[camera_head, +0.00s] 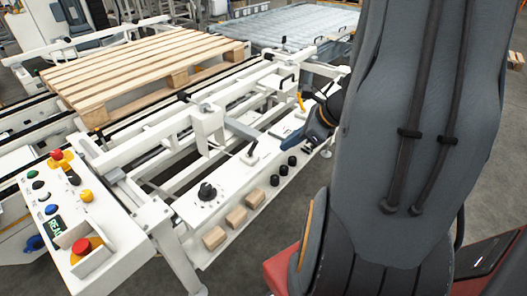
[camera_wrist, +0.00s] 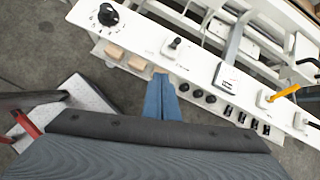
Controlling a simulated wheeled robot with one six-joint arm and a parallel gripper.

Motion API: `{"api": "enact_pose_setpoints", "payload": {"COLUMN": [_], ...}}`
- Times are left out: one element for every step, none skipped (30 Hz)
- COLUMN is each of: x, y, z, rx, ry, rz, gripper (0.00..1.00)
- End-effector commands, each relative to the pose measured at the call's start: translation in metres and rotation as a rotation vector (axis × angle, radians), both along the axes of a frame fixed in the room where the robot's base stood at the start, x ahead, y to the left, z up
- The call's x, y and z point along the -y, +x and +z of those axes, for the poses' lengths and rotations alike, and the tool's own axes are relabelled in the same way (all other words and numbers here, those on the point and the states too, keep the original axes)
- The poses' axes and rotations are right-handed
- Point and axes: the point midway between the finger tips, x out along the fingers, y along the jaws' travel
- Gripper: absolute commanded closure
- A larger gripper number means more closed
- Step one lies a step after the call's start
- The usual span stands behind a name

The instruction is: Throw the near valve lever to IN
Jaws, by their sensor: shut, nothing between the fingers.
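My gripper (camera_head: 290,141) is shut and empty, its blue fingers low beside the front edge of the white valve bench (camera_head: 228,203). In the wrist view the shut fingers (camera_wrist: 161,82) point toward the bench edge. A short black-tipped lever (camera_head: 250,154) stands on the bench near the dial; it also shows in the wrist view (camera_wrist: 174,43), apart from the fingers. A yellow lever (camera_head: 300,101) stands farther along and leans over in the wrist view (camera_wrist: 285,92). The lever markings are too small to read.
A black dial (camera_head: 207,192) sits at the bench's near end. Several wooden blocks (camera_head: 214,238) and black cylinders (camera_head: 292,161) line a lower shelf. A control box (camera_head: 82,215) stands left. A wooden pallet (camera_head: 140,68) lies behind on the conveyor. Grey floor is free in front.

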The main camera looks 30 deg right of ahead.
Motion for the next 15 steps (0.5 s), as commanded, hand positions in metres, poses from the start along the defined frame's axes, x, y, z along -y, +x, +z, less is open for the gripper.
{"api": "enact_pose_setpoints", "payload": {"x": [0.009,0.013,0.017,0.019,0.020,0.020,0.020,0.020,0.020,0.020,0.020,0.020,0.020,0.020,0.019], "y": [0.000,0.001,0.001,0.001,0.002,0.002,0.002,0.002,0.002,0.002,0.002,0.002,0.002,0.002,0.002], "z": [-0.004,-0.005,-0.006,-0.006,-0.006,-0.005,-0.005,-0.005,-0.005,-0.005,-0.005,-0.005,-0.005,-0.005,-0.006], "rx": [0.003,0.005,0.007,0.009,0.010,0.011,0.011,0.011,0.011,0.011,0.011,0.011,0.011,0.011,0.011], "ry": [0.019,0.028,0.036,0.039,0.042,0.044,0.044,0.044,0.044,0.043,0.043,0.043,0.043,0.043,0.043], "rz": [-0.054,-0.080,-0.103,-0.115,-0.122,-0.127,-0.128,-0.128,-0.127,-0.126,-0.126,-0.125,-0.125,-0.125,-0.124], "gripper": [1.00,1.00,1.00,1.00,1.00,1.00,1.00,1.00,1.00,1.00,1.00,1.00,1.00,1.00,1.00]}}
